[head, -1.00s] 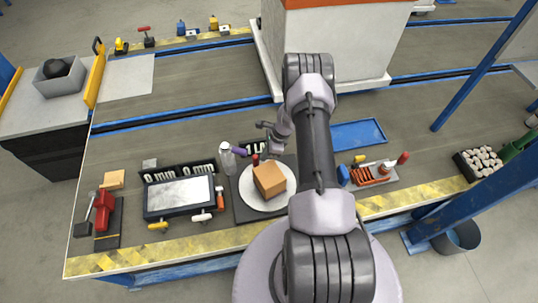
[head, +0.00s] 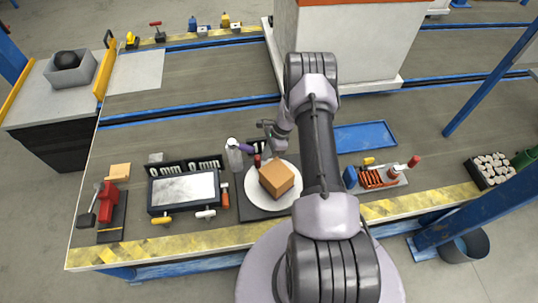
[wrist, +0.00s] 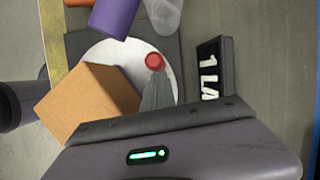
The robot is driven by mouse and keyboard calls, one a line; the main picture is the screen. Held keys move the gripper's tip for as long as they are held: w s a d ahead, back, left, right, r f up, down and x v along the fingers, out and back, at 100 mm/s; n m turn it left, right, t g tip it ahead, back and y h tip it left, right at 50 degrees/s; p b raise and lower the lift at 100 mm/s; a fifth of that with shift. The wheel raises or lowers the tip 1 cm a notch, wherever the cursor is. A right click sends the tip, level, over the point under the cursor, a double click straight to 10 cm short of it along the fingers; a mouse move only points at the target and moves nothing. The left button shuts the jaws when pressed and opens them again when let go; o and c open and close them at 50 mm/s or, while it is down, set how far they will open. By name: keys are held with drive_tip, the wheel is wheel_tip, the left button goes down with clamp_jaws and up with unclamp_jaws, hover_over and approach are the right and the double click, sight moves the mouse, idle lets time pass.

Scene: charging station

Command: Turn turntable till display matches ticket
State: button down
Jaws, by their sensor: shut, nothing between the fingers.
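The turntable is a white round disc (head: 256,197) on a dark base (head: 243,209), with a brown box (head: 277,179) on it. A red knob (head: 257,160) stands at the disc's far edge. In the wrist view the knob (wrist: 154,61) is just beyond my fingertips (wrist: 155,78), which are shut and empty over the white disc (wrist: 112,50); contact cannot be told. A black display with white characters (wrist: 209,75) stands beside the disc, partly cut off by my gripper. I cannot make out a ticket.
Further left are a screen panel (head: 185,189) with "0 mm" displays (head: 168,168) and a red tool (head: 109,197). A blue tray (head: 365,136) and a tool rack (head: 385,178) lie to the right.

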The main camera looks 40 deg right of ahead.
drive_tip(key=shift+w+a+n+g+b, duration=0.15)
drive_tip(key=shift+a+n+g+b, duration=0.4)
drive_tip(key=shift+a+n, duration=0.55)
drive_tip(key=shift+a+n+g+b, duration=0.4)
drive_tip(key=shift+a+n, duration=0.25)
drive_tip(key=shift+n, duration=0.55)
drive_tip(key=shift+a, duration=0.1)
drive_tip(key=p+v, duration=0.6)
drive_tip(key=v, duration=1.1)
drive_tip(key=b, duration=0.4)
approach(258, 159)
drive_tip(key=f, duration=0.9)
drive_tip(key=shift+d+f, duration=0.15)
drive_tip(key=shift+d, duration=0.05)
drive_tip(key=a, duration=0.2)
drive_tip(key=shift+a+r, duration=0.3)
drive_tip(key=shift+a, duration=0.6)
